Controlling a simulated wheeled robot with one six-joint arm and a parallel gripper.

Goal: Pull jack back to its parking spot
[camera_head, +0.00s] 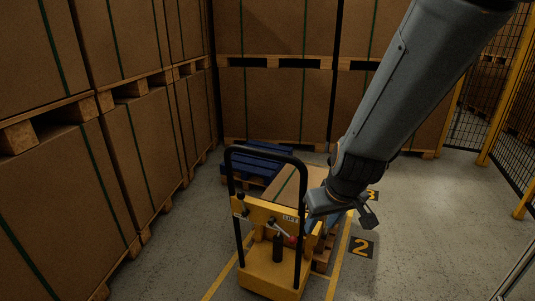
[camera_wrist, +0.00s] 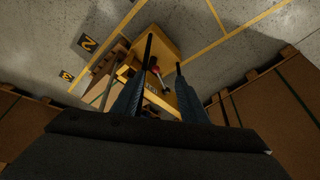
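The jack (camera_head: 274,272) is a yellow lift truck with a tall black looped handle (camera_head: 232,177), upright in the middle of the head view. A strapped brown carton (camera_head: 287,184) on a pallet is just behind it. In the wrist view the jack (camera_wrist: 154,45) lies below and beyond my gripper (camera_wrist: 161,80), with its red knob and small lever showing between the fingers. The two blue fingers are spread apart with nothing seen held. The handle's legs run behind them; I cannot tell whether they touch. In the head view my wrist hangs right of the handle, and the fingers are mostly hidden.
Tall stacks of cartons on pallets stand left (camera_head: 145,150) and behind. A blue pallet (camera_head: 262,150) lies behind the jack. Yellow floor lines and a black "2" plate (camera_head: 361,247) mark bays. Open floor (camera_head: 420,240) lies right, up to a mesh fence (camera_head: 505,110).

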